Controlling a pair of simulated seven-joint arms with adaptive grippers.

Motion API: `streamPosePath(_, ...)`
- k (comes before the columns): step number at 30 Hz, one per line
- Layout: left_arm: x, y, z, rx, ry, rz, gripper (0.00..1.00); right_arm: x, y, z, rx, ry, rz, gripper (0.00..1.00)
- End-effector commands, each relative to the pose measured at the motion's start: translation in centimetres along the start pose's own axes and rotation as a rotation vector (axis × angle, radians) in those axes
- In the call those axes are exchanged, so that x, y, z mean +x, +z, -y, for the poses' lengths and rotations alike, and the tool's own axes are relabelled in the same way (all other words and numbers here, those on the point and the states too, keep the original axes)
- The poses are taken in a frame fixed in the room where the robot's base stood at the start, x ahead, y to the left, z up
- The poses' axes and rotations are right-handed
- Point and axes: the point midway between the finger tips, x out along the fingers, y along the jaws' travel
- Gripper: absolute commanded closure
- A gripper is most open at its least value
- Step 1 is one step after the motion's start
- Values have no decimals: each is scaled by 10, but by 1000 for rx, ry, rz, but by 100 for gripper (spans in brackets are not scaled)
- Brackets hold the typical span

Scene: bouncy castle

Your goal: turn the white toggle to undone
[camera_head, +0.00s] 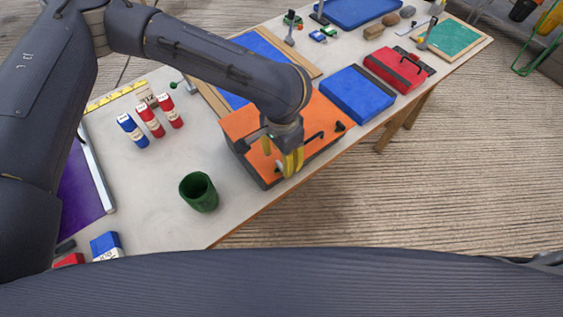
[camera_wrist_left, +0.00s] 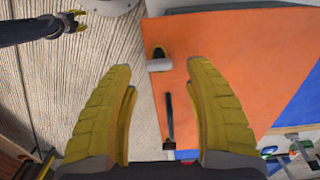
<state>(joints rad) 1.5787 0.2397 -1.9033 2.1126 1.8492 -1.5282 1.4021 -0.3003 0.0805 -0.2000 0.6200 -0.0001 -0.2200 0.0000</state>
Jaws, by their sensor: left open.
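The white toggle (camera_wrist_left: 160,65) sits on a dark mount near the edge of the orange box lid (camera_wrist_left: 225,45), ahead of my left fingertips in the left wrist view. Its short lever lies roughly across the picture. In the head view the orange box (camera_head: 240,122) stands near the table's front edge, and my left gripper hides most of the toggle. My left gripper (camera_head: 290,162) is over the box's near end, yellow fingers apart and empty. A dark handle (camera_wrist_left: 169,115) lies between the fingers in the wrist view. My right gripper (camera_wrist_left: 73,21) is small at upper left; its opening is unclear.
A black latch (camera_head: 340,126) is at the handle's far end. A green cup (camera_head: 199,192) stands left of the box, several red and blue cans behind it. A blue case (camera_head: 357,95) and a red case (camera_head: 400,68) stand to the right. The floor in front is clear.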

Motion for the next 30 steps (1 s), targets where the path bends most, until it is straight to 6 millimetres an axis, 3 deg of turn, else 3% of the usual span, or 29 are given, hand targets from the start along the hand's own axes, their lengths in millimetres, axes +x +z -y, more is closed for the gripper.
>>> streamPosePath(9, 27, 0, 0, 0, 0, 0, 47, 0, 0, 0, 0, 0, 0, 56)
streamPosePath(23, 32, 0, 0, 0, 0, 0, 47, 0, 0, 0, 0, 0, 0, 56)
streamPosePath(30, 32, 0, 0, 0, 0, 0, 72, 0, 0, 0, 0, 0, 0, 56)
